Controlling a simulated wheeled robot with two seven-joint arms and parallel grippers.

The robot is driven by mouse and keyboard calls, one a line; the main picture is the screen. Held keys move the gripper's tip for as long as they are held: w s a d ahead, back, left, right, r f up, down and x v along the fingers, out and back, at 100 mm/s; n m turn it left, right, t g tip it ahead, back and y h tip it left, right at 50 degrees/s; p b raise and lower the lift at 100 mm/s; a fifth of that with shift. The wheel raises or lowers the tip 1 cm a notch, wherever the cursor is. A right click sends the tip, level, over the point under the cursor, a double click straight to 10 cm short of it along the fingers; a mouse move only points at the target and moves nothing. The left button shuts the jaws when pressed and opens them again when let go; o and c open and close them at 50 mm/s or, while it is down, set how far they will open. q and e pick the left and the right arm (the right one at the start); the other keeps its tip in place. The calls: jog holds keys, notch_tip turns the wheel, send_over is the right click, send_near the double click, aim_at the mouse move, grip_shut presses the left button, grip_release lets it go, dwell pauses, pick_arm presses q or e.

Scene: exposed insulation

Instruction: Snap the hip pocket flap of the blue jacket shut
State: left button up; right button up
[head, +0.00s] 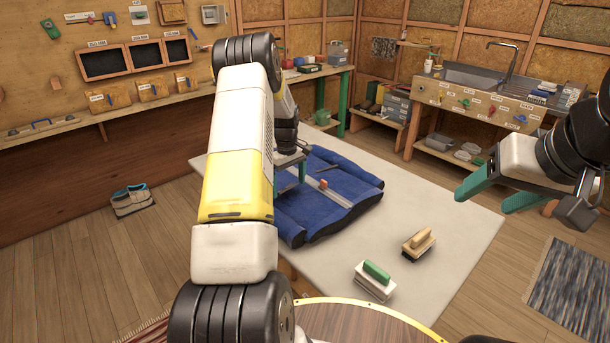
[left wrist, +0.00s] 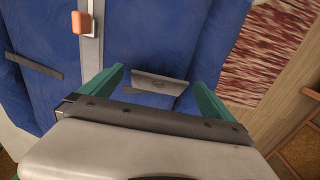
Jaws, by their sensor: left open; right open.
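The blue jacket (head: 312,217) lies spread on a pale table (head: 440,195). A grey zip strip with an orange pull (head: 323,184) runs along it; the pull also shows in the left wrist view (left wrist: 82,22). My left gripper (head: 291,172) is over the jacket, partly hidden by my arm. In the left wrist view its green fingers (left wrist: 158,79) are apart, with a grey-beige pocket flap (left wrist: 160,83) between them. I cannot tell whether the flap is fastened or whether the fingers touch the cloth. My right gripper (head: 487,190) is open and empty, right of the table.
A green-handled brush (head: 375,279) and a wooden-handled brush (head: 418,243) stand on the table's front part. A sink bench (head: 470,95) stands at the back right. A shoe pair (head: 132,199) is on the floor at left.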

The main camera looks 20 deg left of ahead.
pick_arm(q)
jog(key=shift+f, duration=0.3)
jog(key=c, duration=1.3)
jog(key=shift+s+d+f+t+y, duration=0.25)
jog(key=shift+d+f+t+y, duration=0.2)
jog(key=shift+y, duration=0.35)
jog(key=shift+s+d+f+t+y, duration=0.1)
jog(key=shift+t+y, duration=0.25)
jog(key=shift+y, duration=0.15)
jog(key=o, duration=1.3)
